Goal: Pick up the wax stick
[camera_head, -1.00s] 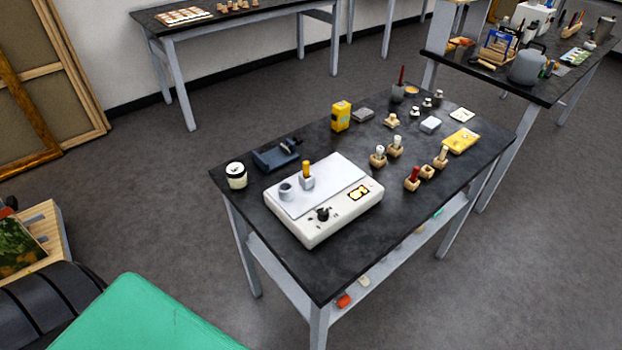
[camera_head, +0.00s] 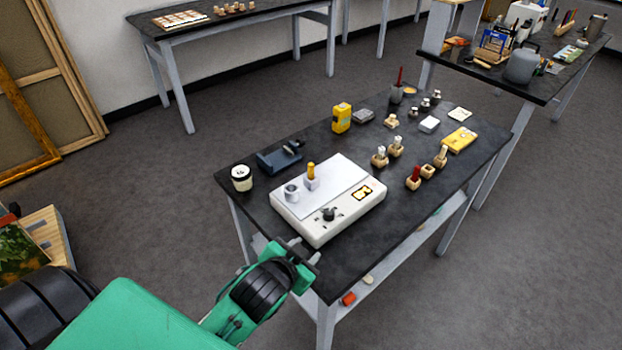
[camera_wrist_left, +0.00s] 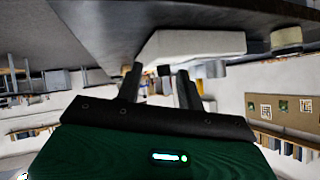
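Several small sticks stand upright in holders on the dark table (camera_head: 350,245). A yellow-orange stick (camera_head: 311,170) stands in a small grey holder on the white hot plate (camera_head: 322,228). A red stick (camera_head: 415,172) and white sticks (camera_head: 382,152) stand in wooden blocks. I cannot tell which is the wax stick. My left gripper (camera_head: 305,251) is at the table's front-left edge, just in front of the hot plate. It is open and empty; its fingers (camera_wrist_left: 160,85) are apart in the left wrist view, pointing toward the hot plate (camera_wrist_left: 195,46). My right gripper is not in view.
A white jar (camera_head: 242,178), a dark blue tool (camera_head: 280,158) and a yellow device (camera_head: 341,118) stand along the table's back left. A yellow box (camera_head: 460,139) lies at the right. The table's front right is clear.

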